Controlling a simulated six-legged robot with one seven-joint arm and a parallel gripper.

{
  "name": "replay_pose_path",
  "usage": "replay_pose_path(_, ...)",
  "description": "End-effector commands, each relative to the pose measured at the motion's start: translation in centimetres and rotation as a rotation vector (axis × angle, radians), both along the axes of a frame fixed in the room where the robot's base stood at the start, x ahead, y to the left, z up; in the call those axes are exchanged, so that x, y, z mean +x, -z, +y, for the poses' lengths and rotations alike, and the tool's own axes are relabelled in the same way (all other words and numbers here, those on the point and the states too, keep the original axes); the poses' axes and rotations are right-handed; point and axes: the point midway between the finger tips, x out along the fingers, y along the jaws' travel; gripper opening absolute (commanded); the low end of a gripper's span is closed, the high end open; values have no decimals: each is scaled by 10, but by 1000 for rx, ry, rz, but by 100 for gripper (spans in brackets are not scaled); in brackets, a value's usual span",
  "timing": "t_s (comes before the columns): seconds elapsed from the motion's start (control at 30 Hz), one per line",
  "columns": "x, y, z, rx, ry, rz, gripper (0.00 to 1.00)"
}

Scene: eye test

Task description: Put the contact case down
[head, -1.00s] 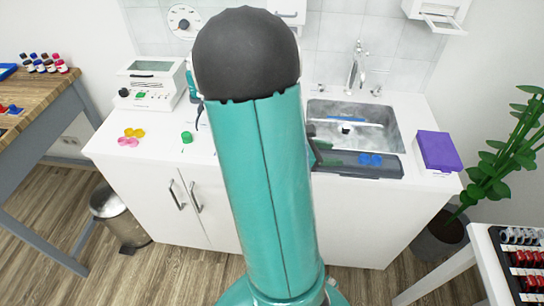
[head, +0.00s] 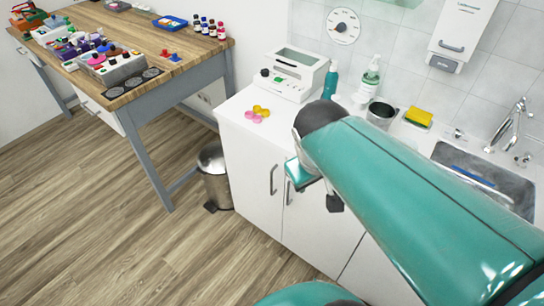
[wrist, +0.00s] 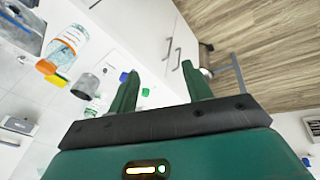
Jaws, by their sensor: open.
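My gripper (wrist: 160,68) shows in the wrist view with its two green fingers apart and nothing visible held between them. Beyond the fingers lie a small blue piece (wrist: 124,77) and a small green piece (wrist: 145,92) on the white counter; they are too small to tell whether either is the contact case. In the head view, a yellow twin-lobed piece (head: 261,110) and a pink one (head: 254,117) lie side by side on the counter. They have the shape of contact cases. My arm hides the counter to their right, and I cannot make out the fingers there.
A white device (head: 293,75) stands behind the yellow and pink pieces. A metal cup (head: 380,114), bottles, a yellow sponge (head: 418,116) and the sink (head: 485,180) line the counter. A bin (head: 214,172) stands beside the cabinet. A wooden table (head: 160,50) holds many small items.

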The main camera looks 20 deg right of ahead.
Motion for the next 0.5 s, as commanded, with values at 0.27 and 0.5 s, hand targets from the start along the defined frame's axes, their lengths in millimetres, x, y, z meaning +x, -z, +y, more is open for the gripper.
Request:
replay_pose_path(0.27,-6,-41,77,234,21,-224,50)
replay_pose_path(0.5,-6,-42,80,243,25,-228,50)
